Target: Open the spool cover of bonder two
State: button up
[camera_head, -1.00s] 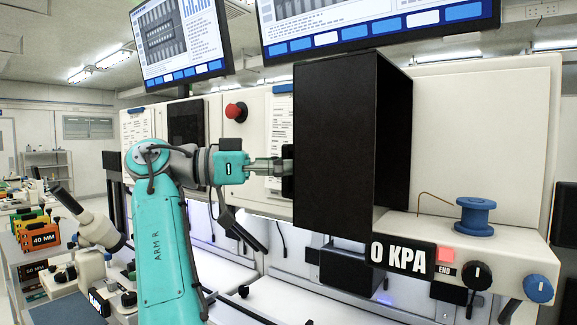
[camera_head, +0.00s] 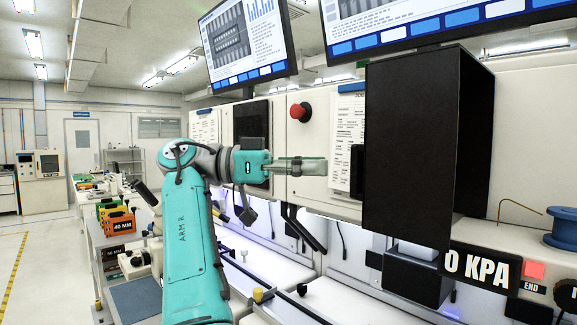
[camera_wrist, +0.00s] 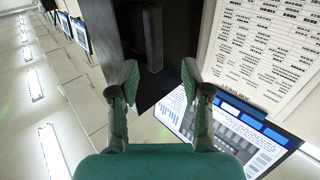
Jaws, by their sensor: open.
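A tall black box-like cover (camera_head: 408,150) stands out from the front of the cream bonder at right in the head view. A small black handle (camera_head: 357,170) is on its left side. A blue spool (camera_head: 566,232) sits uncovered on a ledge to the right of the cover, partly cut off by the frame. My gripper (camera_head: 324,166) is open and empty, left of the handle with a gap between. In the wrist view the open fingers (camera_wrist: 160,74) point at the dark cover (camera_wrist: 122,25) and its handle (camera_wrist: 153,36), which is not between the fingertips.
Monitors (camera_head: 245,42) hang above the machines. A red button (camera_head: 300,111) and a printed sheet (camera_head: 347,143) are on the panel behind my gripper. A bench with orange and green holders is at left; open floor lies beyond.

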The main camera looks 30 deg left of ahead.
jog(key=shift+v, duration=2.3)
